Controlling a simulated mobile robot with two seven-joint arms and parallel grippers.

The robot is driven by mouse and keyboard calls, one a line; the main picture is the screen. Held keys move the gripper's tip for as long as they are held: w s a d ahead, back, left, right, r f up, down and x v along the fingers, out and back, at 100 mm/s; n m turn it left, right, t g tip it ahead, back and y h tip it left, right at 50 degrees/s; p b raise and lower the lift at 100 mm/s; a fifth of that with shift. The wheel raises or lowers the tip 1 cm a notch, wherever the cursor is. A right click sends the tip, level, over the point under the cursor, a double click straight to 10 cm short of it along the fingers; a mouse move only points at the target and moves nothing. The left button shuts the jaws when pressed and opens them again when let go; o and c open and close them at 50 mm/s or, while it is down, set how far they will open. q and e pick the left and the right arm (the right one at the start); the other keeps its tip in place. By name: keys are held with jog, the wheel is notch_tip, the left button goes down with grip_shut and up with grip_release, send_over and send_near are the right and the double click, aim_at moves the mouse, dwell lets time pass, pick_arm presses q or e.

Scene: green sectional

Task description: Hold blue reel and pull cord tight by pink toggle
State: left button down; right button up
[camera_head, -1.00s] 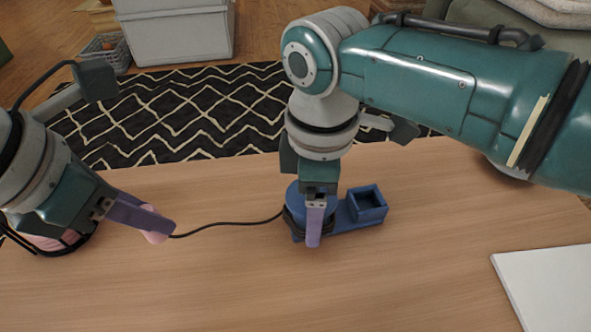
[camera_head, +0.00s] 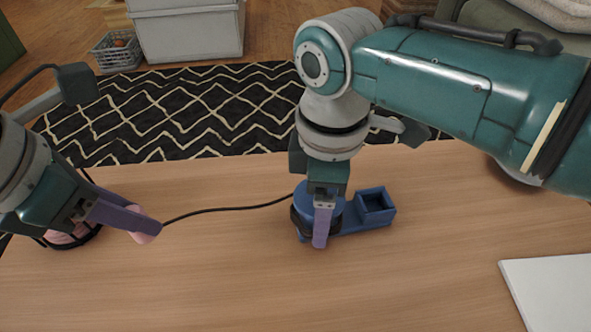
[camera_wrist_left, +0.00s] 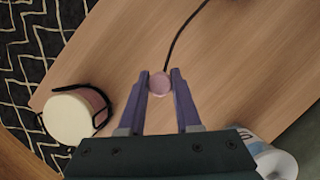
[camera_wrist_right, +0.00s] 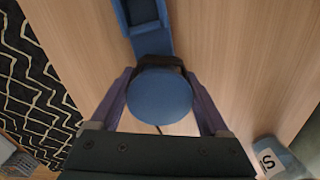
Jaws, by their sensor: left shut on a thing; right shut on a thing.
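The blue reel (camera_head: 312,198) stands on the table at the middle, at the left end of a blue base with a square open box (camera_head: 375,207). My right gripper (camera_head: 320,240) is shut on the reel from above; the right wrist view shows the reel's round top (camera_wrist_right: 159,96) between the fingers. A dark cord (camera_head: 225,209) runs left from the reel, slightly curved, to the pink toggle (camera_head: 143,237). My left gripper (camera_head: 138,226) is shut on the toggle, which shows between the fingertips in the left wrist view (camera_wrist_left: 159,84).
A pink and cream cylinder in a black frame (camera_wrist_left: 72,113) stands near the left gripper. A white flat board (camera_head: 550,290) lies at the front right. Grey bins (camera_head: 188,30) and a basket (camera_head: 117,50) stand on the floor beyond the patterned rug.

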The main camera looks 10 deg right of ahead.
pick_arm(q)
jog(key=shift+a, duration=0.1)
dwell(0.3)
jog(key=shift+a, duration=0.8)
jog(key=shift+a, duration=0.35)
jog(key=shift+d, duration=0.1)
dwell(0.5)
jog(key=shift+d, duration=0.95)
jog(key=shift+d, duration=0.15)
jog(key=shift+d, duration=2.35)
jog(key=shift+f, duration=0.1)
